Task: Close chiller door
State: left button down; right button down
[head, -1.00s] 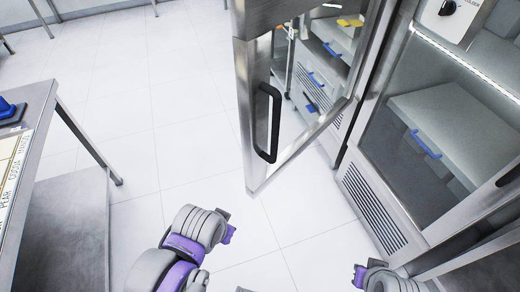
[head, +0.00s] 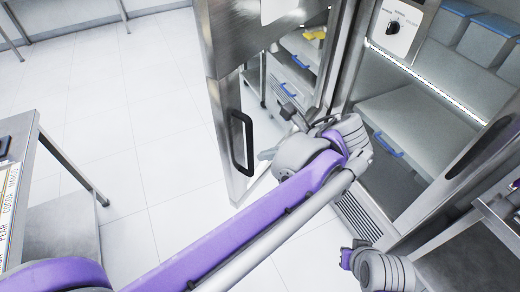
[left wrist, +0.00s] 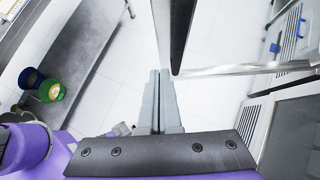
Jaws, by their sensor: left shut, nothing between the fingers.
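The chiller door (head: 216,105) stands wide open in the head view, a steel-framed glass door with a black vertical handle (head: 242,143) on its outer face. The chiller (head: 415,110) is open at the right, its shelves exposed. My left arm reaches across to the door's inner side. My left gripper (head: 266,155) is shut and empty close to the lower part of the door frame. In the left wrist view its closed fingers (left wrist: 163,75) lie beside the door's edge (left wrist: 172,35); contact cannot be told.
A steel table (head: 25,150) with a labelled board stands at the left. Blue-handled drawers (head: 295,70) show behind the door glass. Blue-lidded containers (head: 490,30) sit inside the chiller. Green and blue bins (left wrist: 50,90) show in the left wrist view. The tiled floor left of the door is open.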

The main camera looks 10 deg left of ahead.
aim_at(230, 154)
pick_arm(q)
jog(key=x, duration=0.7)
jog(key=shift+a+f, duration=0.15)
jog(key=shift+f, duration=0.05)
jog(key=shift+w+a+f+p, duration=0.15)
jog(key=shift+w+a, duration=0.2)
jog(key=shift+a, duration=0.25)
jog(key=shift+w+a+r+p, duration=0.1)
jog(key=shift+w+a, duration=0.25)
jog(key=shift+a, duration=0.3)
jog(key=shift+w+a+f+p, duration=0.15)
jog(key=shift+w+a, duration=0.2)
jog(key=shift+a, duration=0.25)
